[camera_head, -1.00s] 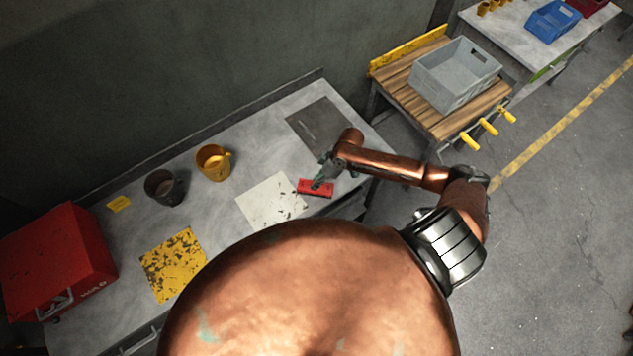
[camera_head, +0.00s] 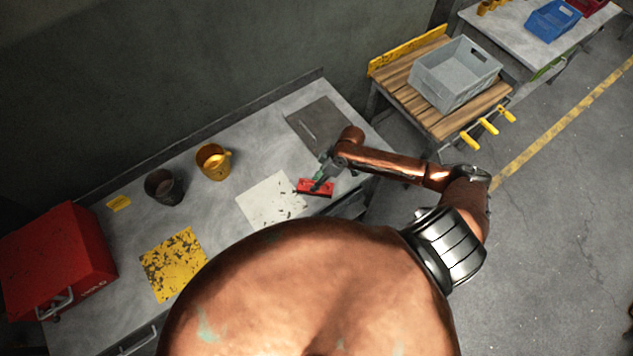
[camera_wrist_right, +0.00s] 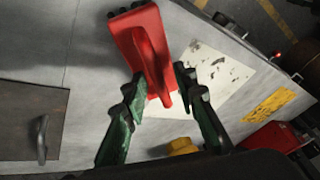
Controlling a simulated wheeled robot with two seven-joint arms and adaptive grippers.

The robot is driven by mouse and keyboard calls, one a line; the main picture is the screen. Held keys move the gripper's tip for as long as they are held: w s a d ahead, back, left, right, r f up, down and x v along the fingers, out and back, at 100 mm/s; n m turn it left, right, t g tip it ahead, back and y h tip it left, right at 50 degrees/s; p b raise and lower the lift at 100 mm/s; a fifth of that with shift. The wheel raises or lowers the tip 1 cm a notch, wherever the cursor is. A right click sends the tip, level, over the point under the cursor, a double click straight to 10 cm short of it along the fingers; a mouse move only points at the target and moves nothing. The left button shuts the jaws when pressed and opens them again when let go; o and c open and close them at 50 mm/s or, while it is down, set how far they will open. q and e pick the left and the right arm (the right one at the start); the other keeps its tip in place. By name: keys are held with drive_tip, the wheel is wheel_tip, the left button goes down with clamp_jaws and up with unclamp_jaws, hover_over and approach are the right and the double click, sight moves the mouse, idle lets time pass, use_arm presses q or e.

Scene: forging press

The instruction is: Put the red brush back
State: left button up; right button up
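The red brush (camera_head: 315,188) lies on the grey workbench at the right edge of a pale worn sheet (camera_head: 271,200). It also shows in the right wrist view (camera_wrist_right: 146,40), its raised handle pointing towards my fingers. My right gripper (camera_head: 322,180) is at the brush from above. In the wrist view the green fingers of my right gripper (camera_wrist_right: 160,80) are spread on either side of the handle's near end, with a gap at the right finger. Whether the left finger touches the brush I cannot tell. My left gripper is not in view.
A dark plate (camera_head: 322,125) with a small handle lies behind the brush. A yellow mug (camera_head: 212,163), a dark mug (camera_head: 162,188), a yellow worn sheet (camera_head: 173,264) and a red toolbox (camera_head: 55,260) are further left. A grey crate (camera_head: 455,75) stands on a wooden table.

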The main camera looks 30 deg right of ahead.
drive_tip(key=b+v, duration=0.1)
drive_tip(key=v, duration=1)
drive_tip(key=shift+d+r, duration=0.15)
drive_tip(key=shift+r, duration=0.1)
